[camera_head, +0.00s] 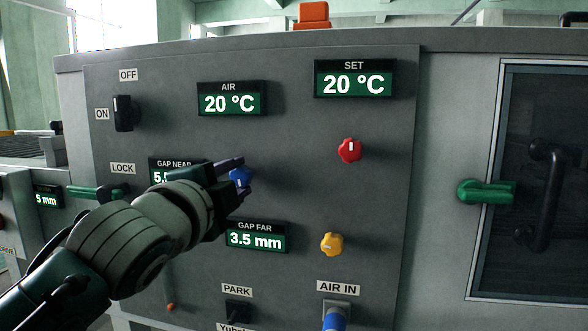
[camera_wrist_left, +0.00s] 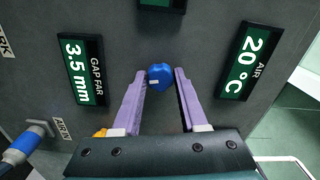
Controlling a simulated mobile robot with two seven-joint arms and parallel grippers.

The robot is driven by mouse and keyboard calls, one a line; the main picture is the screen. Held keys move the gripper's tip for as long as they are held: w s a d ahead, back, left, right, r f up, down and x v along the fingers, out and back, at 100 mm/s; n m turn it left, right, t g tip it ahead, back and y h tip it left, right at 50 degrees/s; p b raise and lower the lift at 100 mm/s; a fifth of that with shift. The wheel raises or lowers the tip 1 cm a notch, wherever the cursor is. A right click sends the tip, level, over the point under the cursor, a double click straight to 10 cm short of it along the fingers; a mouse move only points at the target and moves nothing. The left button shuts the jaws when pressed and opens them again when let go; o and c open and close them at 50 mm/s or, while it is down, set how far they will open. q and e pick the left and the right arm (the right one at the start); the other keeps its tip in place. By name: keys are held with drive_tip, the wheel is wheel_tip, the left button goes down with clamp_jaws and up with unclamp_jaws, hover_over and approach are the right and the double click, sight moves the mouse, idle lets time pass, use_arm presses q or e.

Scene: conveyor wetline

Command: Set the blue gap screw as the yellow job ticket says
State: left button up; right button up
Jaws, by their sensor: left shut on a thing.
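The blue gap screw (camera_head: 240,179) is a small blue knob on the grey control panel. It also shows in the left wrist view (camera_wrist_left: 160,78) with a pale mark on its face. My left gripper (camera_head: 244,176) has its two purple fingers on either side of the knob and is shut on it. The GAP NEAR display (camera_head: 165,172) is mostly hidden behind my left gripper; only "5." shows. The GAP FAR display (camera_head: 256,239) below reads 3.5 mm. No yellow job ticket is in view. My right gripper is not in view.
A red knob (camera_head: 349,151) and a yellow knob (camera_head: 332,244) sit right of the blue one. AIR (camera_head: 231,99) and SET (camera_head: 354,79) displays read 20 °C. A black switch (camera_head: 123,113), green LOCK lever (camera_head: 98,192) and green door handle (camera_head: 486,192) stick out.

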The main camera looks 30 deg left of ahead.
use_arm(q)
drive_tip(key=shift+r+m+p, duration=0.1)
drive_tip(key=shift+m+p, duration=0.3)
drive_tip(key=shift+m, duration=1.4)
drive_tip(key=shift+p, duration=0.35)
drive_tip(key=shift+m, duration=0.8)
drive_tip(key=o, duration=0.9)
